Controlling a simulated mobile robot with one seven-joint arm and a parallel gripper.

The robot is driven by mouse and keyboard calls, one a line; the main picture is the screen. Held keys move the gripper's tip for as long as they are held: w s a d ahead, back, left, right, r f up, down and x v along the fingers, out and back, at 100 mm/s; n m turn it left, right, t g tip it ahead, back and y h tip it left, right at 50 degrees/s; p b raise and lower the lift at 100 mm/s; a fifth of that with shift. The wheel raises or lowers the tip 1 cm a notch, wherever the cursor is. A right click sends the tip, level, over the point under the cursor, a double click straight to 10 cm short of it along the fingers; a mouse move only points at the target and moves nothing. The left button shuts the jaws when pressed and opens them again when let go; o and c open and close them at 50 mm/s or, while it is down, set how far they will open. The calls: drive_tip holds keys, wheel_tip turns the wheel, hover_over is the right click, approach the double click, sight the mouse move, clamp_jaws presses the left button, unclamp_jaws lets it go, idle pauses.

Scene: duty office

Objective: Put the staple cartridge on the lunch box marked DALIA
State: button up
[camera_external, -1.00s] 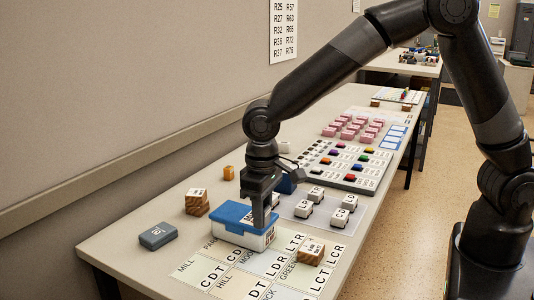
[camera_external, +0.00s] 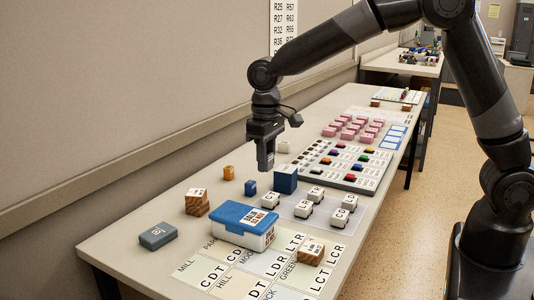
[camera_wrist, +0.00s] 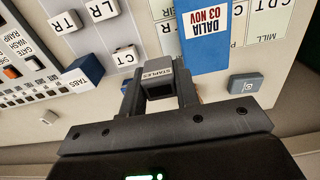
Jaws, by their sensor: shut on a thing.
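The staple cartridge (camera_wrist: 158,88) is a grey block lettered STAPLES, held between the two fingers of my gripper (camera_wrist: 159,92) in the wrist view. In the external view my gripper (camera_external: 267,166) hangs above the table, behind the lunch box; the cartridge is hard to make out there. The lunch box marked DALIA (camera_external: 240,226) has a blue lid, a white lower part and a label. In the wrist view its blue lid (camera_wrist: 204,55) shows DALIA 03 NOV, at the upper right of the cartridge. Nothing is seen resting on the lid.
A blue TABS box (camera_wrist: 85,72) stands near the white lettered blocks (camera_external: 303,207). A wooden block (camera_external: 311,252), another wooden block (camera_external: 196,204) and a grey block (camera_external: 158,236) stand around the lunch box. A board with coloured pieces (camera_external: 348,166) lies farther back.

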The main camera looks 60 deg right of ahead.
hover_over(244, 214)
wheel_tip(244, 214, down, 5)
drive_tip(key=shift+f, duration=2)
drive_tip(key=shift+f, duration=0.1)
drive_tip(key=o, duration=1)
drive_tip(key=shift+c, duration=0.2)
